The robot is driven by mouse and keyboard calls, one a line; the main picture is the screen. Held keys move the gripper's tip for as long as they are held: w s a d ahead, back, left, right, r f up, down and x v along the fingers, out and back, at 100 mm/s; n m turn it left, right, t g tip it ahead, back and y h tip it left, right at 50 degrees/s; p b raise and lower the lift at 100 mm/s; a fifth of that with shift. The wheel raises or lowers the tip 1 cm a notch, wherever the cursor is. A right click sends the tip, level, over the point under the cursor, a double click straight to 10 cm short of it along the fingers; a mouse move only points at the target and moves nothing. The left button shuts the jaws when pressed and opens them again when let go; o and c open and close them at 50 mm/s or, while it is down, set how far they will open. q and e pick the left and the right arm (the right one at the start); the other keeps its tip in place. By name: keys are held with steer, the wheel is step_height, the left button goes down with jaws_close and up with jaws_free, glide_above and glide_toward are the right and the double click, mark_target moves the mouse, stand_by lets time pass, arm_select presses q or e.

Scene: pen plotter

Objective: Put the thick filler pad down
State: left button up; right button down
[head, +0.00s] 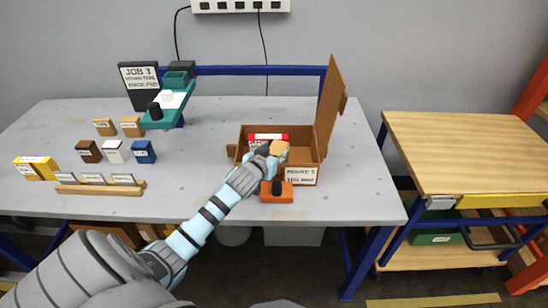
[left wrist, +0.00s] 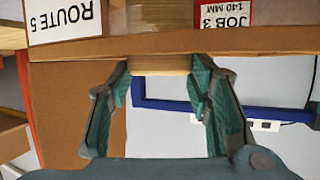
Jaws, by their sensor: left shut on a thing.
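The thick filler pad (head: 280,147), a tan block, is in my left gripper (head: 269,154) over the open cardboard box (head: 308,150). In the left wrist view the pad (left wrist: 160,66) is between the two teal fingers of my left gripper (left wrist: 160,82), partly hidden behind a cardboard edge. I cannot tell whether the pad touches the box floor. A red-and-white labelled item (head: 268,137) lies inside the box; its label (left wrist: 225,13) reads JOB 3, 140 MM in the left wrist view. My right gripper is not in view.
The box lid (head: 328,100) stands open at the right. An orange block with a black knob (head: 276,191) sits before the box. A teal plotter (head: 172,101), a JOB 3 board (head: 138,80) and several small blocks (head: 113,151) stand left. A wooden-topped cart (head: 460,150) stands right.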

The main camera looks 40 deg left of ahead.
arm_select(q)
steer(key=shift+f, duration=0.15)
steer(key=shift+f, duration=0.25)
steer(key=shift+f, duration=0.35)
steer(key=o, duration=1.2)
